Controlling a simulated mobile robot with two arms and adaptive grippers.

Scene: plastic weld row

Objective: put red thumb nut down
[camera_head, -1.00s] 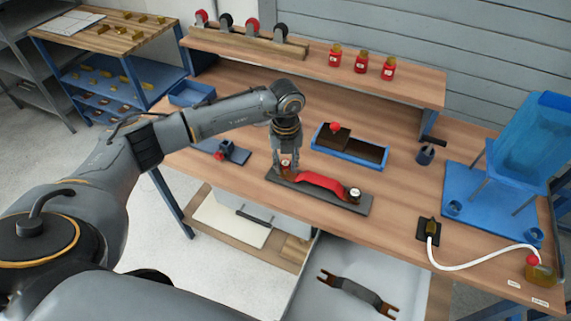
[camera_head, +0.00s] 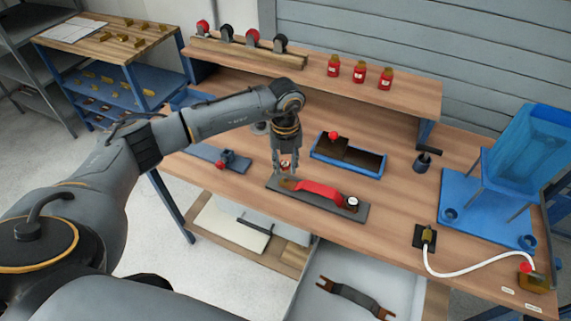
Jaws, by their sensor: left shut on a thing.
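My left gripper (camera_head: 285,170) points down just behind the left end of a dark base plate (camera_head: 325,204). It is shut on a small red and pale thing, the red thumb nut (camera_head: 284,165), which is mostly hidden between the fingers. The nut appears a little above the table, but the exact gap is unclear. On the plate lies a red curved handle (camera_head: 320,189) with a copper-coloured left end. A pale-topped round nut (camera_head: 352,203) sits at its right end. My right gripper is out of view.
A blue tray (camera_head: 369,173) with a brown block and red knob stands behind the plate. A white hose (camera_head: 465,269) runs at front right. Bare tabletop lies between them.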

